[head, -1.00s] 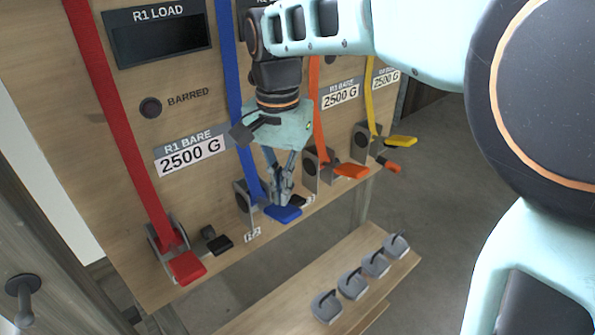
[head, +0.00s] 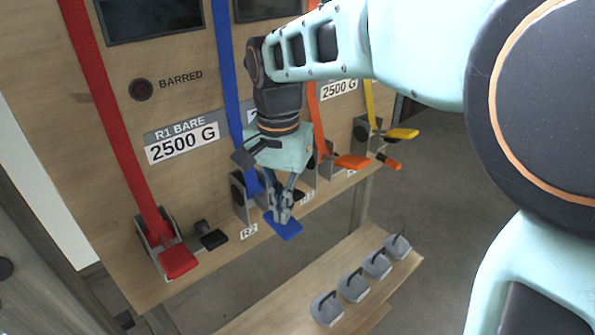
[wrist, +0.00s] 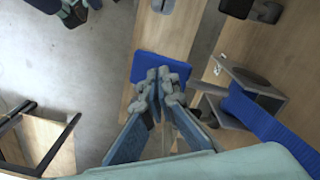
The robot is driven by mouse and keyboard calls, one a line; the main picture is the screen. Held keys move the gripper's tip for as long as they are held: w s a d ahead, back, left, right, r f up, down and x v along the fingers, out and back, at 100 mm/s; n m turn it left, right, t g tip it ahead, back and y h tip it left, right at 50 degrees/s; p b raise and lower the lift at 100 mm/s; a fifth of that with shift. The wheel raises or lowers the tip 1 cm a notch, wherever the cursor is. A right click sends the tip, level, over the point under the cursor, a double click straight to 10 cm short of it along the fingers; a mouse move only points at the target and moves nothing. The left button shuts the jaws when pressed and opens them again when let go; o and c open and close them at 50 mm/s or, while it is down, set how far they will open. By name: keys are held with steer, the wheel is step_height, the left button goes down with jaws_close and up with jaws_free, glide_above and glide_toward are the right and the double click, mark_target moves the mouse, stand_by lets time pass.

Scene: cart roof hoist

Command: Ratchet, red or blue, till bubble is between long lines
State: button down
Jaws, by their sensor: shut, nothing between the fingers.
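My gripper (head: 283,215) is shut and empty, its fingertips over the blue ratchet handle (head: 286,229), touching or nearly so. In the wrist view the closed fingertips (wrist: 163,85) overlap the blue handle (wrist: 150,66). The blue strap (head: 229,80) runs up the board from its ratchet housing (head: 240,197), partly hidden by my gripper. The red ratchet handle (head: 179,262) sits at the lower left, with the red strap (head: 105,120) rising from it. No bubble or long lines can be made out.
Orange (head: 352,162) and yellow (head: 401,134) ratchet handles stand to the right. A black lever (head: 213,238) sits beside the red ratchet. Several grey weights (head: 353,285) lie on a low shelf (head: 275,310). A "BARRED" lamp (head: 141,90) is on the board.

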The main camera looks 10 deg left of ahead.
steer(key=shift+f+b, duration=0.55)
steer(key=shift+f, duration=0.4)
steer(key=r+p, duration=0.3)
steer(key=r, duration=0.1)
steer(key=r+p, duration=0.4)
steer(key=shift+w+a+r+p, duration=0.2)
steer(key=shift+r+p, duration=0.1)
steer(key=shift+r, duration=0.05)
steer(key=shift+f, duration=0.1)
